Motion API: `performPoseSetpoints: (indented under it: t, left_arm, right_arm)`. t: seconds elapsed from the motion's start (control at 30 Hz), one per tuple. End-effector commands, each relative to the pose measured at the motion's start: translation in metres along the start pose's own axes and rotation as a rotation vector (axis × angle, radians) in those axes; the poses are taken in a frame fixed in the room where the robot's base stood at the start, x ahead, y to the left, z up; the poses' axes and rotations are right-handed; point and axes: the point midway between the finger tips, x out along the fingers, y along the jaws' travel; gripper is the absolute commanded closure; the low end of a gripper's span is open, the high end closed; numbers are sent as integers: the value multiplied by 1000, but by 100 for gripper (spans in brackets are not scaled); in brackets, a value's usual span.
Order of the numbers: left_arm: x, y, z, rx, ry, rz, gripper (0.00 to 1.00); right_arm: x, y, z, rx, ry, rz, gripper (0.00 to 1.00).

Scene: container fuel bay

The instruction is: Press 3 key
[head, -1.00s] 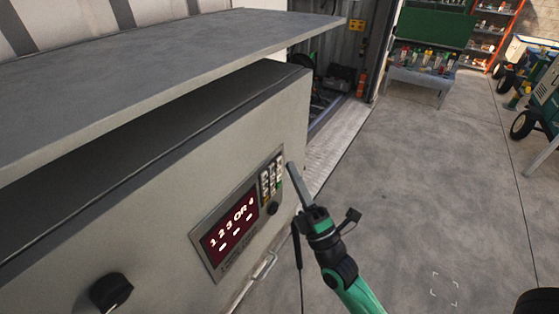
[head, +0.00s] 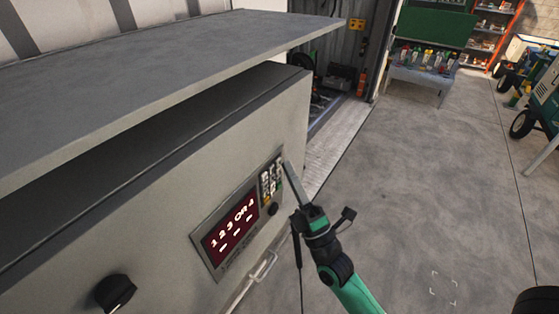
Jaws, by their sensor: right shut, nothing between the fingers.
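The keypad (head: 271,177) is a small block of keys on the grey panel, to the right of a lit red display (head: 231,229) that reads "1 2 3 OR 4" above a row of dashes. The marks on the single keys are too small to read. My right gripper (head: 288,160) is shut and empty. Its fingers point up and left, with the tips close to the upper right of the keypad. I cannot tell whether the tips touch a key. My left gripper is not in view.
A black knob (head: 115,293) stands out from the panel at lower left. A metal handle (head: 263,268) sits below the display. A grey lid (head: 170,65) overhangs the panel top. Open concrete floor (head: 430,185) lies to the right, with a table (head: 420,79) at the back.

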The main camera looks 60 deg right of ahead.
Motion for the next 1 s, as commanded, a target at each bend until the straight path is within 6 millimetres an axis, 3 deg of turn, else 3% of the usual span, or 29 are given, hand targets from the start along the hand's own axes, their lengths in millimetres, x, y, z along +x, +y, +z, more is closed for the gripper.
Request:
performPoseSetpoints:
  t: [1.0]
  left_arm:
    - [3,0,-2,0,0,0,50]
  right_arm:
    - [5,-4,-4,0,0,-1,100]
